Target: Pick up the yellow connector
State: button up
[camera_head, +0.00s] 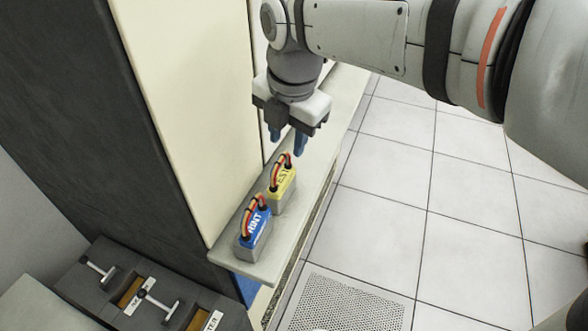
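The yellow connector (283,192) stands on a narrow pale shelf, with a yellow label face, a grey body and red, orange and black wire loops on top. My gripper (287,143) points down above and slightly behind it, apart from it. Its two blue fingertips are spread with nothing visible between them. A blue connector (256,232) with similar wire loops stands on the same shelf, just nearer the front end than the yellow one.
The pale shelf (253,267) runs along a cream and dark cabinet (195,100). Dark drawers with T-shaped handles (160,303) are at lower left. Tiled floor (385,215) lies open to the right, with a perforated tile (340,303) below.

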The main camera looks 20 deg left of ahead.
aim_at(280, 159)
jog(key=shift+n, duration=0.5)
jog(key=f, duration=0.2)
jog(key=a+f, duration=0.1)
jog(key=f, duration=0.2)
jog(key=w+a+f+p, duration=0.1)
jog(key=f, duration=0.1)
jog(key=shift+w+f, duration=0.1)
jog(key=shift+f, duration=0.2)
jog(key=shift+c, duration=0.3)
grip_shut()
dwell(0.4)
